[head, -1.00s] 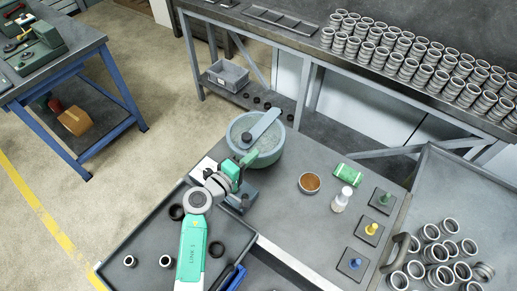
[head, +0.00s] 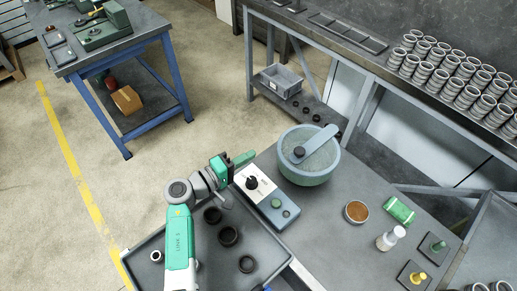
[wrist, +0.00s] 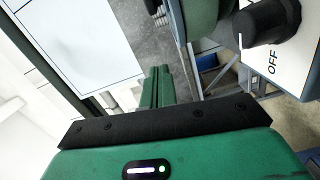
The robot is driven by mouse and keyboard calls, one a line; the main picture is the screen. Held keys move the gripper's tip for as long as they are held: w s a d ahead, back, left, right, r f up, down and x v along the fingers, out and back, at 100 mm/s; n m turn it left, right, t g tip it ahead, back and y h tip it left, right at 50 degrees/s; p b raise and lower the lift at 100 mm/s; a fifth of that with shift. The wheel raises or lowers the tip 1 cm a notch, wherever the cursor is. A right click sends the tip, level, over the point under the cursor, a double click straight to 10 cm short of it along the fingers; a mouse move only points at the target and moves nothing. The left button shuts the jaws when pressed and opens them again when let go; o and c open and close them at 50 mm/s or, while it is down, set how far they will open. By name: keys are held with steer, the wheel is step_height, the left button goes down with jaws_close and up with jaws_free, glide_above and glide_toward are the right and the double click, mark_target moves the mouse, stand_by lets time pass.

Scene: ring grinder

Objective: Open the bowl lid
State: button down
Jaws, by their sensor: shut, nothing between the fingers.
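The round grey-green bowl (head: 308,178) stands on the grinder bench. A speckled grey surface shows inside its rim, with a blue-grey bar (head: 322,138) and a dark round knob across it. I cannot tell whether that surface is the lid or the bowl's inside. My gripper (head: 248,157) is to the left of the bowl, apart from it, near the control box. In the wrist view the green fingers (wrist: 160,85) are together with nothing between them. A dark green curved part, possibly the bowl, shows at the top there.
The control box (head: 267,199) has a black knob, marked OFF in the wrist view (wrist: 265,24), close to my gripper. A tray (head: 207,257) with dark rings lies in front. A brown dish (head: 356,211), white bottle (head: 390,238) and green packet (head: 399,209) stand to the right.

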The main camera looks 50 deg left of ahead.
mark_target(283, 157)
steer(key=w+d, duration=0.1)
steer(key=w, duration=0.2)
steer(key=w+d, duration=0.1)
steer(key=w, duration=0.3)
steer(key=w+d, duration=0.1)
steer(key=w, duration=0.2)
steer(key=shift+w+d+f, duration=0.2)
steer(key=shift+f, duration=0.1)
steer(key=shift+w+d, duration=0.15)
steer(key=shift+d, duration=0.25)
